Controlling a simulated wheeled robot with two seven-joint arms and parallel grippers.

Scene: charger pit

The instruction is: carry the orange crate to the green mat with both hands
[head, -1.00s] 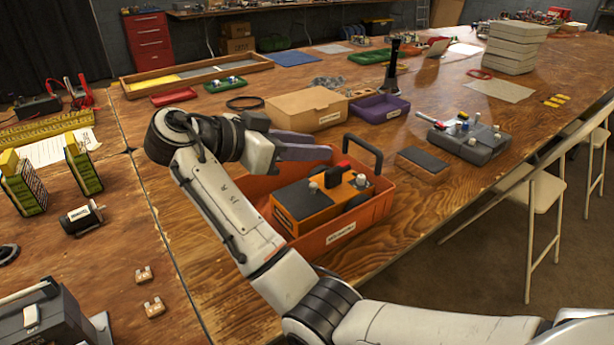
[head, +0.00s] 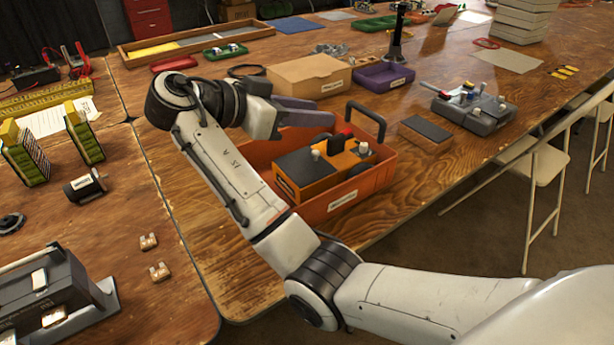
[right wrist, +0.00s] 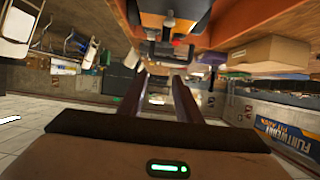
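The orange crate (head: 352,201) stands on the wooden table at the middle of the head view, with a white label on its near side. It holds an orange and black device with white knobs and a red part. My right gripper (head: 318,114) is above the crate's far left part, with its arm crossing in front of the crate's left end. In the right wrist view, the two fingers (right wrist: 168,98) are apart with nothing between them, and the crate (right wrist: 205,32) shows at the top. My left gripper is not in view. I cannot make out a green mat.
Behind the crate are a cardboard box (head: 308,84) and a purple bin (head: 384,78). A dark flat block (head: 425,131) and a grey device (head: 474,108) stand to its right. A folding chair (head: 535,165) stands beside the table edge.

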